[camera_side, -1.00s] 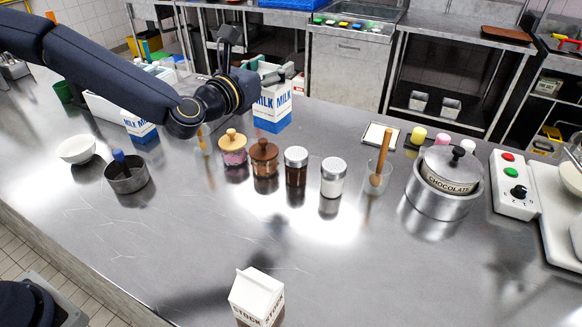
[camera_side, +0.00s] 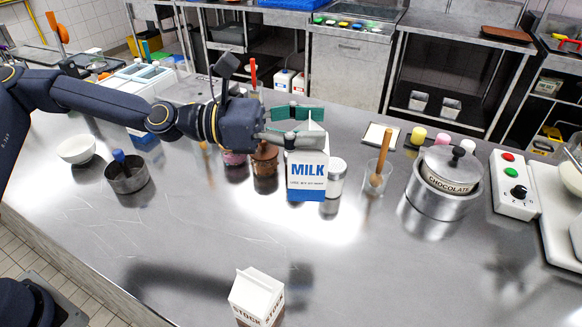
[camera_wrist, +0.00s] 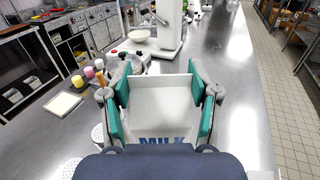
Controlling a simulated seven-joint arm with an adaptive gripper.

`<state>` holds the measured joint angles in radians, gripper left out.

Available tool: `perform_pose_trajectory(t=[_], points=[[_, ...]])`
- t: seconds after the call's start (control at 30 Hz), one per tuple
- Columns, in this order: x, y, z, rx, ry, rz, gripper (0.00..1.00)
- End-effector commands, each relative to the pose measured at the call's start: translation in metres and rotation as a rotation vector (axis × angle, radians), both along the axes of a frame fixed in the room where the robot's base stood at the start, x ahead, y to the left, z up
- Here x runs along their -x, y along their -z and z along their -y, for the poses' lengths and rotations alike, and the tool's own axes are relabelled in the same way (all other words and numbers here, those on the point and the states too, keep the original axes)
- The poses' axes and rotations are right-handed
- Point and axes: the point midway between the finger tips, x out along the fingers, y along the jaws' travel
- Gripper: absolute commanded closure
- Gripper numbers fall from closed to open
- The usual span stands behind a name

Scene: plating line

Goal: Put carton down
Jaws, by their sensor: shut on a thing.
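A white and blue milk carton (camera_side: 308,175) is held upright in my gripper (camera_side: 297,124). In the side view it appears in front of the jars, and its shadow suggests it is above the counter, though its exact height is hard to tell. In the wrist view the carton (camera_wrist: 165,108) fills the space between the two green-padded fingers of my gripper (camera_wrist: 163,103), which press on its sides. The word MILK shows at its lower edge there. Its base is hidden in the wrist view.
A white stock carton (camera_side: 257,296) stands at the front of the steel counter (camera_side: 400,270). Several jars, including a white-lidded one (camera_side: 337,178), stand by the milk carton.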

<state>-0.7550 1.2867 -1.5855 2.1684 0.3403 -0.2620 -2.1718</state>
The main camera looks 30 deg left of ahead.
Motion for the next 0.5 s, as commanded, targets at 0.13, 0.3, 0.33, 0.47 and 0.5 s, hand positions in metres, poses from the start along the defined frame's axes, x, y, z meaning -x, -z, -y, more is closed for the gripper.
perform_pose_trajectory(t=[0.13, 0.3, 0.33, 0.47, 0.5], points=[[0.000, 0.031, 0.000, 0.004, -0.001, -0.002, 1.00], [0.000, 0.061, 0.000, 0.004, -0.002, -0.001, 1.00], [0.000, 0.065, 0.000, 0.004, -0.002, -0.002, 1.00], [-0.001, 0.089, 0.001, 0.004, -0.003, -0.002, 1.00], [0.000, 0.095, 0.001, 0.005, -0.003, -0.001, 1.00]])
